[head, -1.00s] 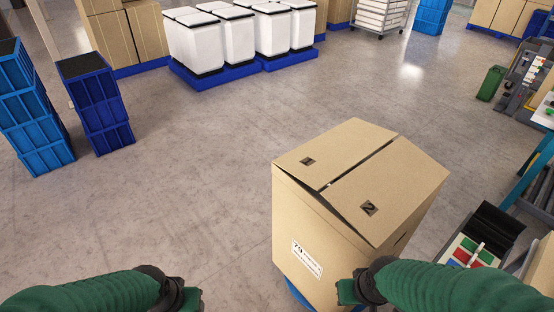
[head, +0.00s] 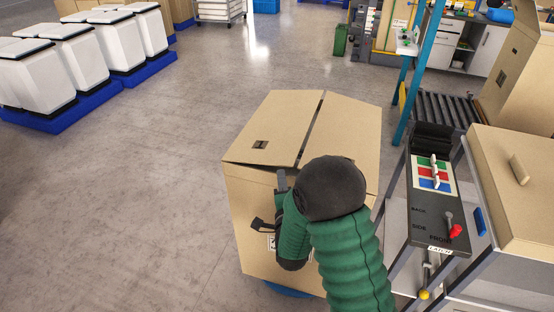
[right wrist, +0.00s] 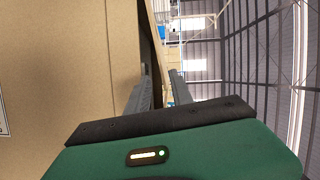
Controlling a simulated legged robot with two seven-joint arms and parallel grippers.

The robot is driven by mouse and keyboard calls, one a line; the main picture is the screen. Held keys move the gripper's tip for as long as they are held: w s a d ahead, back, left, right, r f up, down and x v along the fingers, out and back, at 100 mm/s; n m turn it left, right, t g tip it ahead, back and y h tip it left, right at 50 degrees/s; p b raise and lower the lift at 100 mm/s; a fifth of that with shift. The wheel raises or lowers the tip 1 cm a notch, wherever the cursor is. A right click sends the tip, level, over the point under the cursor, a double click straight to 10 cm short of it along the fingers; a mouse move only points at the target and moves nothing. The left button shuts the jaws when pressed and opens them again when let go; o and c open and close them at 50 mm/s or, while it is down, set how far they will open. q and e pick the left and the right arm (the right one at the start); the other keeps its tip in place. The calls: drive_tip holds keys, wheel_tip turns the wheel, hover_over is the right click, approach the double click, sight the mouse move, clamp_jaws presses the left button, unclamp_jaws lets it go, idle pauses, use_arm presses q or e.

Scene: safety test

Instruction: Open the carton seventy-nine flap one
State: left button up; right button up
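The carton (head: 247,222) stands in the middle of the head view, its top flaps lying nearly flat. Flap one (head: 275,120) is on the left with a small dark mark; its near edge stands slightly off the box. Flap two (head: 352,125) lies on the right, partly hidden by my right arm. My right gripper (head: 271,202) is open at the carton's near face, just below flap one's near edge. In the right wrist view the fingers (right wrist: 160,88) are apart, beside the cardboard (right wrist: 75,70) and a dark gap. The carton's label is mostly hidden. My left gripper is out of view.
A latch panel (head: 437,210) with coloured blocks and a red knob stands right of the carton, beside another cardboard box (head: 515,180). A blue post (head: 418,80) and roller conveyor (head: 448,108) are behind. White bins (head: 70,60) stand far left. Floor left of the carton is clear.

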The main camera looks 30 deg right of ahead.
approach(277, 157)
drive_tip(key=w+d+f, duration=0.1)
drive_tip(key=w+d, duration=0.2)
drive_tip(key=w, duration=0.4)
drive_tip(key=shift+w+d+r+p, duration=0.15)
drive_tip(key=shift+w+p, duration=0.1)
drive_tip(key=shift+p, duration=0.15)
drive_tip(key=shift+w+d, duration=0.15)
drive_tip(key=shift+w, duration=0.4)
drive_tip(key=shift+d+f, duration=0.25)
drive_tip(key=shift+d, duration=0.45)
drive_tip(key=shift+c, duration=0.4)
drive_tip(key=shift+d, duration=0.1)
drive_tip(key=shift+c, duration=2.4)
drive_tip(key=shift+a, duration=0.4)
clamp_jaws()
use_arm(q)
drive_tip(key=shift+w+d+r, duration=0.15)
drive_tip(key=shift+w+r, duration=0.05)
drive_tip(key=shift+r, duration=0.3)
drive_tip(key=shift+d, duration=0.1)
use_arm(e)
drive_tip(key=shift+f, duration=0.1)
